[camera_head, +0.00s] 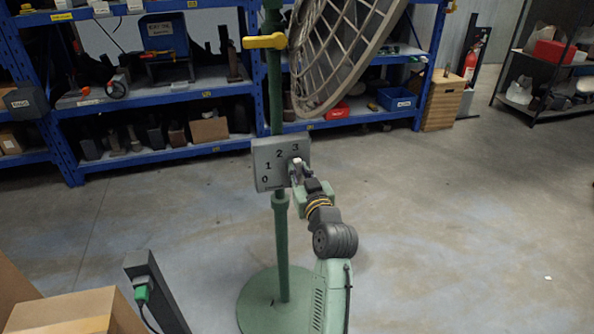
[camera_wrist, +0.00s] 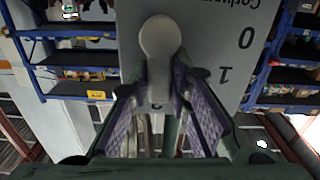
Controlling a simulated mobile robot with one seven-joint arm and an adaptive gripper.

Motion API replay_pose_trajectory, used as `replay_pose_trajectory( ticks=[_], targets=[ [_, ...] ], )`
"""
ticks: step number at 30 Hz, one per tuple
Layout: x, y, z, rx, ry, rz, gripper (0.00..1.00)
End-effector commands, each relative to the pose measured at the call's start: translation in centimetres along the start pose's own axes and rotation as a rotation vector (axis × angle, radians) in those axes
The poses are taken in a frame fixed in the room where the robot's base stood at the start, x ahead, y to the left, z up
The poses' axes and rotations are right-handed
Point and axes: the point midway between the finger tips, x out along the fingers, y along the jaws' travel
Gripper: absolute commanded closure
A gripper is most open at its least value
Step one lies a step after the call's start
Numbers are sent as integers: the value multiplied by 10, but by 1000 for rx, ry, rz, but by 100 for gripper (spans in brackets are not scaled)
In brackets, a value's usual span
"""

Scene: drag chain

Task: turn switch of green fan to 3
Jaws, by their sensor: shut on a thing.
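The green fan has a round green base, a green pole (camera_head: 283,250) and a large wire cage (camera_head: 345,50), seen in the head view. A grey switch panel (camera_head: 268,166) on the pole carries the numbers 0, 1, 2 and 3. My gripper (camera_head: 297,173) is at the panel's right part, below the 3. In the wrist view the panel (camera_wrist: 205,40) shows 0 and 1 upside down. The pale switch knob (camera_wrist: 160,40) has its lower end between the fingertips of my gripper (camera_wrist: 165,95), which are shut on it. Which number the knob points at cannot be told.
Blue shelves (camera_head: 160,95) with boxes and tools stand behind the fan. A yellow handle (camera_head: 265,41) sticks out from the pole above the panel. Cardboard boxes (camera_head: 75,312) and a dark post (camera_head: 155,290) are at the lower left.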

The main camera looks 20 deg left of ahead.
Motion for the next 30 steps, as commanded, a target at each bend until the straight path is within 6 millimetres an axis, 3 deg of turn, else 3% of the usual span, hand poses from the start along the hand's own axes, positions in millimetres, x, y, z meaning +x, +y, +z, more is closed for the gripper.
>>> replay_pose_trajectory(
  ticks=[20,21,30],
  targets=[
    [0,2,1,64,-1,0,100],
    [0,2,1,64,-1,0,81],
    [0,2,0,62,0,0,62]
  ],
)
